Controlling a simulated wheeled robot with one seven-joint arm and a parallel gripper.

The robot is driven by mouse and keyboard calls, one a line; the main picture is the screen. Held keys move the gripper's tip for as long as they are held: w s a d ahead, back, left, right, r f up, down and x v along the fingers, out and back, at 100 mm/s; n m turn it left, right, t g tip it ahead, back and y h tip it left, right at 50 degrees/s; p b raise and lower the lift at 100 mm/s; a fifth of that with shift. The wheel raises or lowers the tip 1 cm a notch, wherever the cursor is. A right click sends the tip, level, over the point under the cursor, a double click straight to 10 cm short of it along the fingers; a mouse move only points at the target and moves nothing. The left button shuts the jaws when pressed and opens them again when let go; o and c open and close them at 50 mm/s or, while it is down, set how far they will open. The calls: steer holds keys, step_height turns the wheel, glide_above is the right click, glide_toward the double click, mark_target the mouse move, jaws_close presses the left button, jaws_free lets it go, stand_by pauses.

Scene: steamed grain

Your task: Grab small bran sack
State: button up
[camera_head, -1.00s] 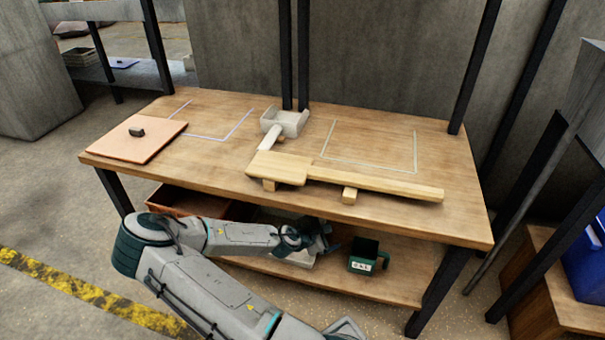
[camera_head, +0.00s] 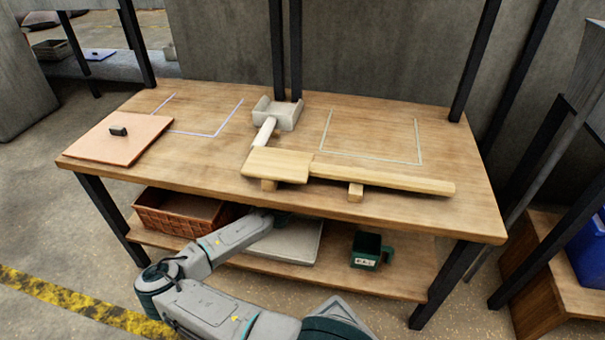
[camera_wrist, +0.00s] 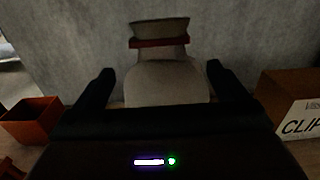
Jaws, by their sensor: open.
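A small pale sack (camera_wrist: 165,80), tied with a red band below its flared top, stands upright in the middle of the wrist view. My gripper (camera_wrist: 158,72) is open, with one dark finger on each side of the sack. There appears to be a gap between each finger and the sack; I cannot tell how deep the sack sits between them. In the head view, my arm reaches under the tabletop, and the gripper and the sack are hidden.
The workbench top (camera_head: 450,215) overhangs my arm above the lower shelf (camera_head: 410,285). In the wrist view, a labelled box (camera_wrist: 285,95) stands right.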

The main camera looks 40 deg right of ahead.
steer(key=b+x, duration=0.3)
steer(key=x, duration=0.5)
steer(key=shift+w+d+f, duration=0.1)
steer(key=shift+d+f, duration=0.05)
steer(key=shift+d, duration=0.15)
steer(key=shift+w+d, duration=0.2)
steer(key=shift+c, duration=0.3)
jaws_close()
steer(key=shift+r, duration=0.4)
